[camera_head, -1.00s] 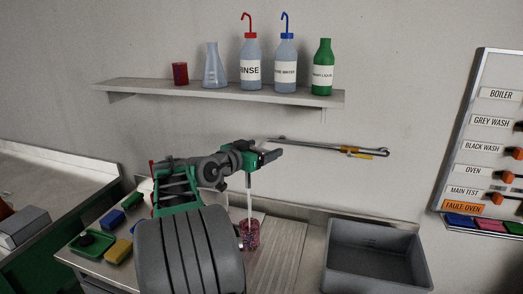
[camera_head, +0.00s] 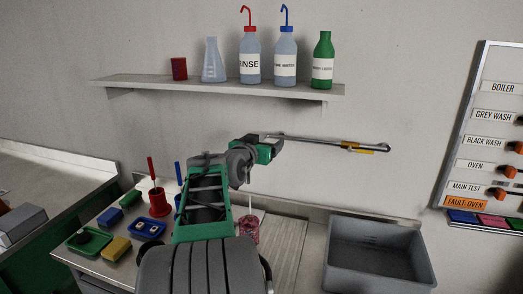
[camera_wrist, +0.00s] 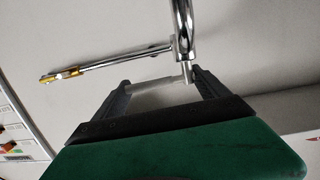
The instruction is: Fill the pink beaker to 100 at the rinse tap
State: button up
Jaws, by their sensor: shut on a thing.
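The pink beaker (camera_head: 249,231) stands on the counter below the tap, partly hidden behind my arm. A narrow pale streak, like water, shows above it; its fill level and marks are too small to read. The chrome tap (camera_head: 315,140) runs along the wall and has a yellow part at its right end. It also shows in the wrist view (camera_wrist: 125,58). My gripper (camera_head: 270,146) is at the left end of the tap, above the beaker. In the wrist view my gripper (camera_wrist: 163,85) has its fingers around a pale part by the chrome pipe, and is shut on it.
A grey sink basin (camera_head: 375,255) is at right. A shelf (camera_head: 215,88) above holds bottles, a flask and a red beaker. A red holder (camera_head: 159,203), a green tray (camera_head: 88,243) and a yellow sponge (camera_head: 116,249) are at left. A labelled switch panel (camera_head: 490,130) is far right.

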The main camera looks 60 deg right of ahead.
jog(key=o, duration=1.2)
